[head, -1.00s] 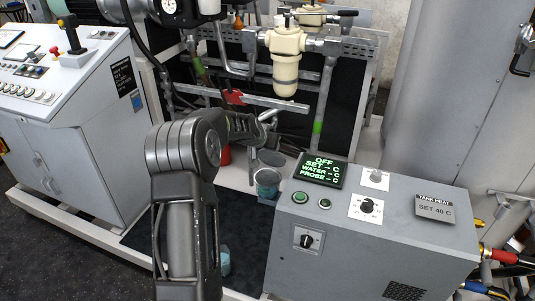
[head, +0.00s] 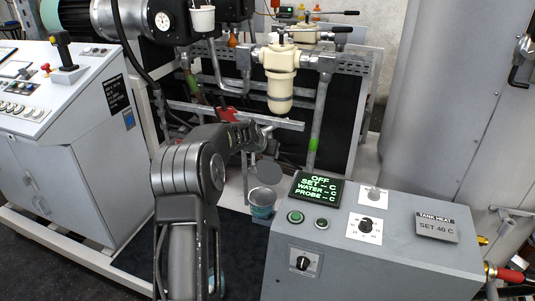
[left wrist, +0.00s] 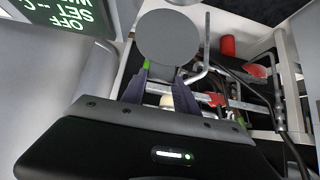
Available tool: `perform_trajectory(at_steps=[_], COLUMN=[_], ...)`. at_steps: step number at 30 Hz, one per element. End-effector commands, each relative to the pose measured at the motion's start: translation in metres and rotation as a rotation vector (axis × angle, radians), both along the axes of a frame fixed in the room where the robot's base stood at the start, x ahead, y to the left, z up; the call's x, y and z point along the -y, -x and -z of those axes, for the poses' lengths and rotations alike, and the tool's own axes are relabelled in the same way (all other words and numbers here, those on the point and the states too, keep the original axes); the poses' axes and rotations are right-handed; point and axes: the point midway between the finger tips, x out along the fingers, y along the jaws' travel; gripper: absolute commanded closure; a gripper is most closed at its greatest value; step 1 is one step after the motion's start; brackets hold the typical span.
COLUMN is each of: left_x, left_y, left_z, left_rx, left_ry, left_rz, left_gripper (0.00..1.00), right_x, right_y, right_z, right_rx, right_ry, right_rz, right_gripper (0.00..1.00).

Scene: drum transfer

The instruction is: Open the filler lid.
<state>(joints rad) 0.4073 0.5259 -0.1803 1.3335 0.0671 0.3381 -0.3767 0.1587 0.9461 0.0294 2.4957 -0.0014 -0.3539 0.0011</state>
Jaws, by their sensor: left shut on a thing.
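The filler lid, a flat grey disc (head: 268,172), shows in the head view tilted up above the rim of a small blue-grey filler cup (head: 262,203). In the left wrist view the disc (left wrist: 168,38) faces the camera, right at the tips of my gripper's dark fingers. My left gripper (head: 266,131) reaches in above the lid, and its jaws are closed on it. The exact contact and any hinge are hidden. My left gripper's fingers show in the left wrist view (left wrist: 164,76). My right gripper is not in view.
A grey tank heat box (head: 385,240) with a lit display stands right of the filler. A cream strainer (head: 280,82) and pipes stand behind my gripper. A control console (head: 65,130) is at left. A white cup (head: 202,20) sits near the pump at top.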

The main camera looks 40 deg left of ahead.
Motion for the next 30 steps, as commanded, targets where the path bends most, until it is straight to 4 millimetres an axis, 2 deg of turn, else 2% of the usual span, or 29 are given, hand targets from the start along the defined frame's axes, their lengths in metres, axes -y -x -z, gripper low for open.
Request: perform_trajectory(at_steps=[1, 9, 20, 30], left_x=[-0.002, -0.001, 0.001, 0.013], left_y=[-0.004, -0.002, 0.003, 0.036], left_z=[-0.009, -0.005, -0.007, -0.042], left_rx=[0.019, 0.010, 0.006, 0.011], left_ry=[-0.009, -0.005, -0.003, -0.003], left_rz=[-0.002, -0.001, -0.001, -0.001], left_gripper=[0.62, 0.42, 0.42, 0.42], right_x=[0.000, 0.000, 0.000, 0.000], right_y=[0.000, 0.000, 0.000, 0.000], right_z=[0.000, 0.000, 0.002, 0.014], right_rx=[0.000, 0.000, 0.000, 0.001], right_ry=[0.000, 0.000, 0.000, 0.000], right_rz=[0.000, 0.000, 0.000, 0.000], right_gripper=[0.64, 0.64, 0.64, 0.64])
